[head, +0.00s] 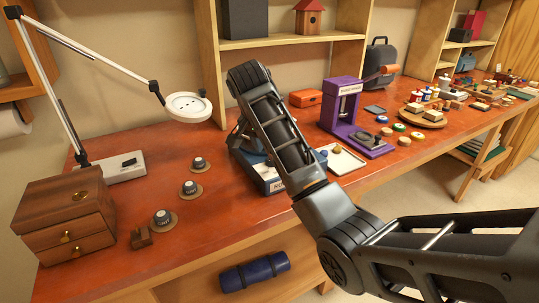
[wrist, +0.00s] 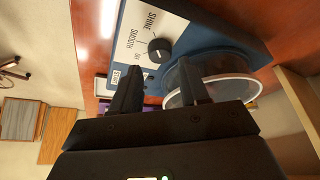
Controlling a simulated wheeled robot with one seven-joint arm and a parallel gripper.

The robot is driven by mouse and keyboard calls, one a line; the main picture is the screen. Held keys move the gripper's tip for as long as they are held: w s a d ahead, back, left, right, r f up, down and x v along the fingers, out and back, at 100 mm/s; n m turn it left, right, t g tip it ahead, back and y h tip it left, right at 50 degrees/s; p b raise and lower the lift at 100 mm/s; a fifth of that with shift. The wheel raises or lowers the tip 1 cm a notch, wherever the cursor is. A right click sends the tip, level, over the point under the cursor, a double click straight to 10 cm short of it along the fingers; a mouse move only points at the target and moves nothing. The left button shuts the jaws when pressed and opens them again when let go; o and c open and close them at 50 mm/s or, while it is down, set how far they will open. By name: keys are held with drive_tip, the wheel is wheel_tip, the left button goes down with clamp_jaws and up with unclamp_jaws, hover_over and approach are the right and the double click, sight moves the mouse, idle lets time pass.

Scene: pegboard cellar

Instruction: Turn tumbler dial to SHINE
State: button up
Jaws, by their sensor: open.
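The tumbler (head: 270,184) stands on the red-brown bench in the head view, blue with a pale front panel, partly hidden behind my arm. In the wrist view its pale panel (wrist: 128,22) carries the words SHINE, SMOOTH and Off beside a round black dial (wrist: 159,50). A white mark shows on the dial, seemingly toward Off, but it is small. A START label (wrist: 115,78) sits lower on the panel. My gripper (wrist: 158,72) is open and empty, its fingertips apart with the dial seen between and beyond them. A clear-sided drum (wrist: 210,75) lies behind the right finger.
A wooden drawer box (head: 64,213), a white lamp (head: 187,106) and several small dark-capped pieces on round bases stand left of the tumbler. A purple press (head: 342,105) and a white tray (head: 345,161) stand to its right.

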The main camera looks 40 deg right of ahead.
sight(265, 171)
drive_tip(key=shift+p+v, duration=1.1)
drive_tip(key=shift+v, duration=0.55)
